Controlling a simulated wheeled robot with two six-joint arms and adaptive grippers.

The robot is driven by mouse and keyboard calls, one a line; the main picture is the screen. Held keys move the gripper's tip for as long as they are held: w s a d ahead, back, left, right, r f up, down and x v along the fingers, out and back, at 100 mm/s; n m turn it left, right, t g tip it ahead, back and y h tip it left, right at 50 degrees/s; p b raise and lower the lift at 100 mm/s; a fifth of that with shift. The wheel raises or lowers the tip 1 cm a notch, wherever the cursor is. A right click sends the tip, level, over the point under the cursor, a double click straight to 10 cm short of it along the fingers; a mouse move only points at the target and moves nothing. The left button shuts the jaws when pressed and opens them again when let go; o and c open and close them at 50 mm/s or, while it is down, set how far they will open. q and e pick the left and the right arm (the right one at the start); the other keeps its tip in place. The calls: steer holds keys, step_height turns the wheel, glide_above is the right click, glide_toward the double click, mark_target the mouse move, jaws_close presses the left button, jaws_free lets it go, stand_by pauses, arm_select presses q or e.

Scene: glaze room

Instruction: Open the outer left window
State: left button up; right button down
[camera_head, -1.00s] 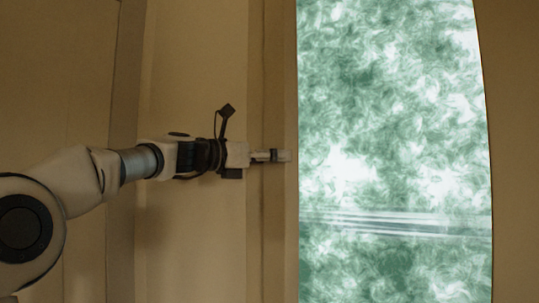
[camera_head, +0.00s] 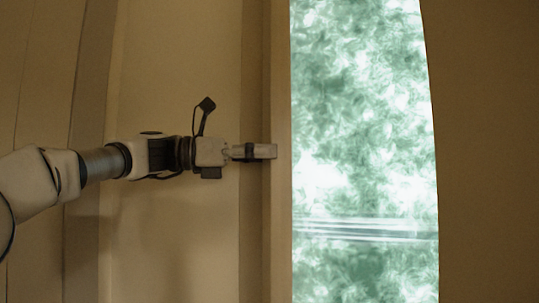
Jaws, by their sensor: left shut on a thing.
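The tall window (camera_head: 365,120) shows as a bright green-and-white pane right of centre. A tan upright edge strip (camera_head: 281,220) runs down its left side. My left gripper (camera_head: 268,151) reaches in from the left at mid-height. Its jaws are shut at this strip, just left of the bright pane. They hold a part of the window at its edge, but the fingers hide the exact part and I cannot make out a separate handle. My right gripper is not in view.
A plain tan panel (camera_head: 175,240) lies behind my left arm, with upright trim (camera_head: 92,200) farther left. A brown flat surface (camera_head: 490,150) fills the right side. No loose objects show.

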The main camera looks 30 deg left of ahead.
arm_select(q)
steer(key=shift+w+d+f, duration=0.1)
steer(key=shift+f, duration=0.3)
steer(key=o, duration=1.5)
steer(key=shift+r, duration=0.15)
steer(key=shift+r, duration=0.15)
